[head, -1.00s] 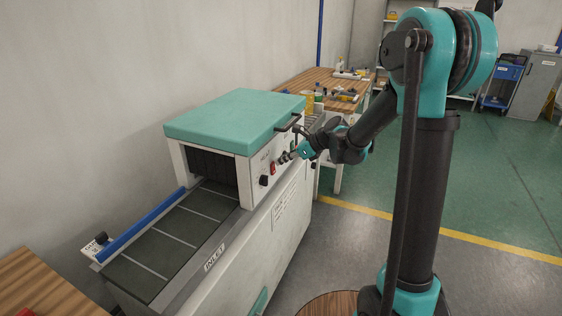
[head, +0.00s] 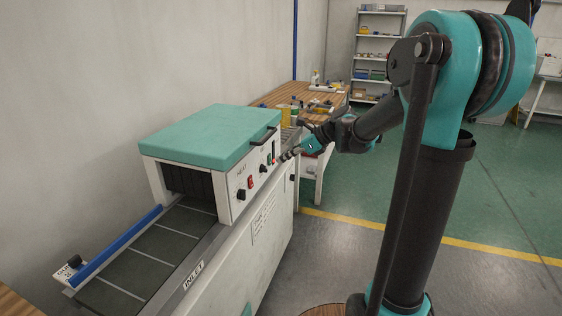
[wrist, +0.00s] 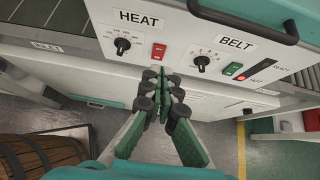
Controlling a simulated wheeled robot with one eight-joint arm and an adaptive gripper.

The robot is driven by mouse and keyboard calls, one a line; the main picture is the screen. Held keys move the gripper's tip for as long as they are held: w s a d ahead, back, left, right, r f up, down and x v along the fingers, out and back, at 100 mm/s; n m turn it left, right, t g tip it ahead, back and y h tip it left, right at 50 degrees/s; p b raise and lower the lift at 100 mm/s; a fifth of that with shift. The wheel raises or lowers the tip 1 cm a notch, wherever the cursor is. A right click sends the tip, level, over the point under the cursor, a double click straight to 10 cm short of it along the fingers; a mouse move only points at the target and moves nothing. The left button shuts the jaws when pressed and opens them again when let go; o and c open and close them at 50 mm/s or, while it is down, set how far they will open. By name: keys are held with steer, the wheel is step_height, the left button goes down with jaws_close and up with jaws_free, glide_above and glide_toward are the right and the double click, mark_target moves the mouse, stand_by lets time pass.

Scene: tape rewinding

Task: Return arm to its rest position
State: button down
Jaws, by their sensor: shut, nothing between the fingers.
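My gripper (head: 284,157) is in front of the control panel of the machine with a teal lid (head: 212,134). In the wrist view my gripper (wrist: 162,82) has its fingertips together with nothing between them. The fingertips lie below the panel in that view, between the HEAT knob (wrist: 122,45) and the BELT knob (wrist: 201,62). A red switch (wrist: 158,51) is just above the fingertips. I cannot tell from the picture whether the fingers touch the panel. My arm reaches out from the right.
The inlet conveyor (head: 158,247) with a blue side rail (head: 116,246) runs toward the front left. A wooden workbench (head: 283,97) with bottles and tools stands behind the machine. A shelf (head: 378,55) is at the back. Open floor (head: 500,200) lies right of my arm.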

steer(key=s+d+f+n+h, duration=0.5)
steer(key=s+d+f+n, duration=0.4)
steer(key=s+n, duration=0.2)
steer(key=s+d+f+n+h, duration=0.4)
steer(key=s+d+f+n, duration=0.5)
steer(key=s, duration=0.5)
steer(key=shift+s+d+n+t+h, duration=0.15)
steer(key=shift+d+n+t+h, duration=0.2)
steer(key=shift+n, duration=0.65)
